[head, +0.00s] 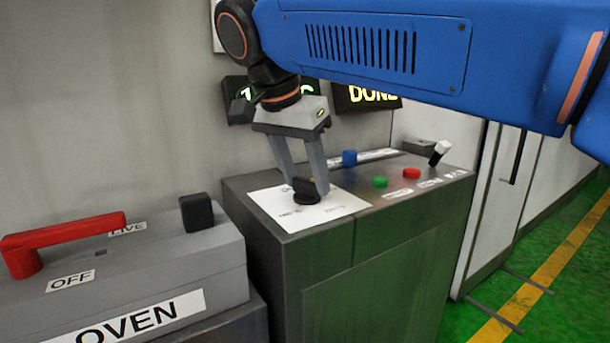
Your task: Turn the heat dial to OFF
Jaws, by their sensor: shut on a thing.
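The heat dial (307,198) is a small black knob on a white label plate (270,201) on top of the dark metal console. My gripper (307,184) points down over it, with its two grey fingers on either side of the knob's raised grip. The fingers are shut on the dial. The print on the white plate is too small and partly covered, so I cannot read which mark the dial points to.
Blue (349,157), green (380,181) and red (411,173) buttons and a white-tipped lever (440,150) stand right of the dial. The OVEN box (130,290) with a red handle (60,244) is at left. Lit signs (366,98) hang behind my gripper.

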